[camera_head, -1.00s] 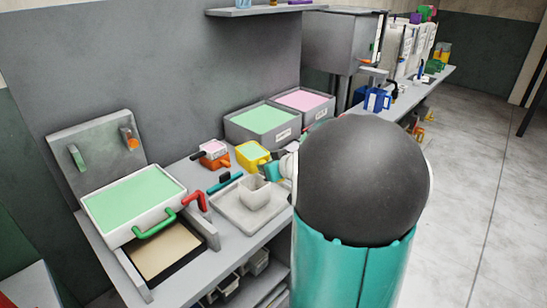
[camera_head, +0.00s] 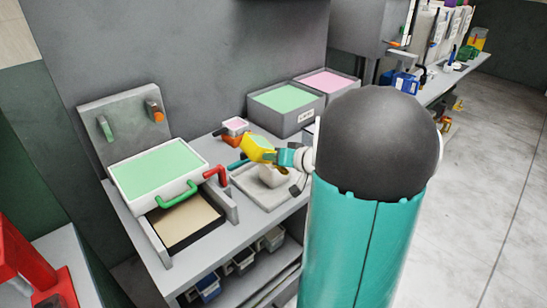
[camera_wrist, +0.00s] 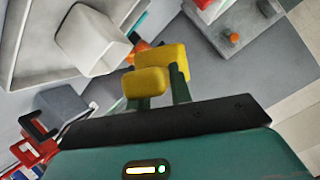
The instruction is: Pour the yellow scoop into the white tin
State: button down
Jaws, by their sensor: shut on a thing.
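My gripper (camera_head: 287,158) is shut on the yellow scoop (camera_head: 257,150). The scoop is off the bench and looks tilted, with its inside hidden from the head camera. The white tin (camera_head: 272,178) stands upright on a pale square tray (camera_head: 262,203), below and just right of the scoop in that view. In the wrist view my gripper (camera_wrist: 160,95) has its dark green fingers on the yellow scoop (camera_wrist: 165,58). The white tin (camera_wrist: 90,38) shows left of the scoop there, apart from it in the picture. I cannot see anything flowing.
A small pink-filled cup (camera_head: 235,126) with orange below it stands behind the scoop. Bins of green (camera_head: 285,97) and pink (camera_head: 327,81) stand at the back. The green-filled press tray (camera_head: 158,168) and red handle (camera_head: 216,174) lie to the left.

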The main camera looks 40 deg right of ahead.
jog(key=shift+s+d+m+y, duration=0.1)
jog(key=shift+d+m+y, duration=0.15)
jog(key=shift+m+y, duration=0.25)
jog(key=d+m+t+y, duration=0.1)
jog(key=m+t, duration=0.1)
jog(key=m, duration=0.2)
jog(key=d+f+m+t+y, duration=0.1)
jog(key=m+t, duration=0.1)
jog(key=m, duration=0.2)
jog(key=d+f+m+t+y, duration=0.1)
jog(key=m+t, duration=0.1)
jog(key=m, duration=0.2)
jog(key=shift+s+d+y, duration=0.2)
jog(key=shift+d+y, duration=0.05)
jog(key=shift+y, duration=0.05)
dwell(0.3)
